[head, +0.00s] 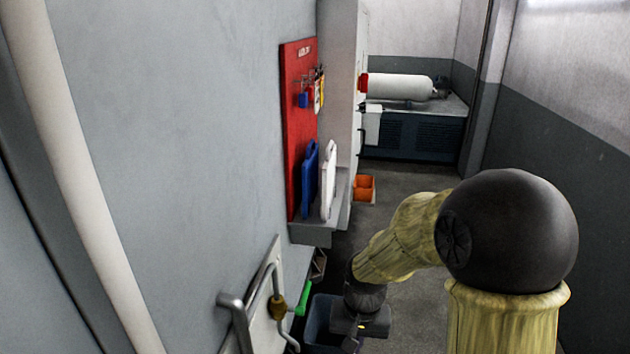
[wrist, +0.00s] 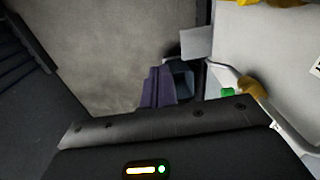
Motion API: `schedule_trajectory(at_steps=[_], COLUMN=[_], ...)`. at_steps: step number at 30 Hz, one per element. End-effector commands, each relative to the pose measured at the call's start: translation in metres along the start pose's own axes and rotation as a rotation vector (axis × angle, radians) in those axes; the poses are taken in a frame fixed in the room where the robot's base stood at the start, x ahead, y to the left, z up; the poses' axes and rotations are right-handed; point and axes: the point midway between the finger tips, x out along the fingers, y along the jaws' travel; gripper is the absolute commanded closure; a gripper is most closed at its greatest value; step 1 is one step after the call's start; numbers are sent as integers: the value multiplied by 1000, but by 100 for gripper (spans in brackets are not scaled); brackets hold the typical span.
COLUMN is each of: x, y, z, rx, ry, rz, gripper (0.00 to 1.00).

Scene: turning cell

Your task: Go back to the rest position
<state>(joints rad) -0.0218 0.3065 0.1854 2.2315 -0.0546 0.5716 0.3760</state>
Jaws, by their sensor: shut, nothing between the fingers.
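My arm, in a yellowish sleeve with a dark round elbow, reaches forward and down through the right half of the head view. My gripper (head: 350,343) is at its end near the bottom edge, dark, shut and empty. It hangs in front of a blue-grey bin (head: 320,322) that stands low by the left wall. In the wrist view the gripper's dark body with a small lit indicator fills the bottom; the fingertips are not clear there.
The floor (head: 420,300) right of the gripper is clear.

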Motion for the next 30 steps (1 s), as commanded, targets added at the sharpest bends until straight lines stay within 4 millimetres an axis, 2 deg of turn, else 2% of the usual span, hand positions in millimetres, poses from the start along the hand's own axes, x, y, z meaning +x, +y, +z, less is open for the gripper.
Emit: schedule_trajectory(at_steps=[1, 6, 10, 14, 30], x=[-8, -26, -32, -33, -33], y=[15, 57, 75, 80, 79], z=[10, 41, 58, 64, 63], rx=[-16, -88, -123, -137, -137], ry=[34, 139, 189, 204, 202], rz=[3, 11, 17, 20, 20], gripper=[100, 100, 100, 100, 100])
